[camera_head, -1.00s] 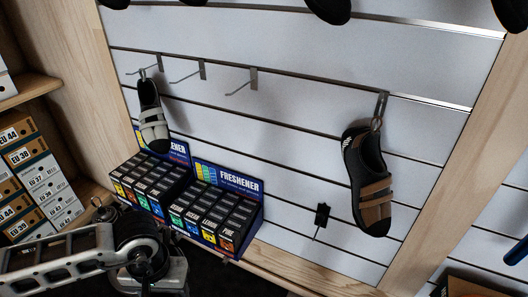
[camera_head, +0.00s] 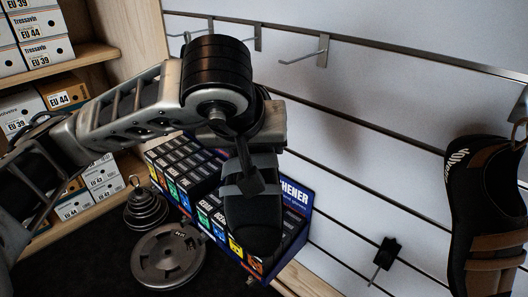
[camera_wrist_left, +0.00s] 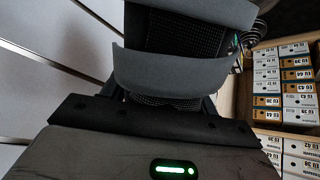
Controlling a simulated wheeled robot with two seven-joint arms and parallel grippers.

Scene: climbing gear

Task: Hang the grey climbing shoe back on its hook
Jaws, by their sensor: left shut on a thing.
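My left gripper (camera_head: 256,142) is shut on a dark climbing shoe with grey straps (camera_head: 250,215). The shoe hangs toe down from it, in front of the freshener boxes. In the left wrist view the shoe's grey straps (camera_wrist_left: 170,70) fill the upper middle, close to the gripper; the fingertips are hidden. An empty hook (camera_head: 306,52) sticks out of the slatted wall, above and right of the gripper. Another hook (camera_head: 257,38) is partly hidden behind my arm. The light shoe on the leftmost hook is hidden now. My right gripper is out of view.
A black and brown shoe (camera_head: 485,215) hangs at the right edge. A freshener display (camera_head: 295,205) stands below the wall. A black peg (camera_head: 386,252) sticks out low on the wall. Weight discs (camera_head: 168,255) lie at lower left. Shelves with shoe boxes (camera_head: 32,52) are at left.

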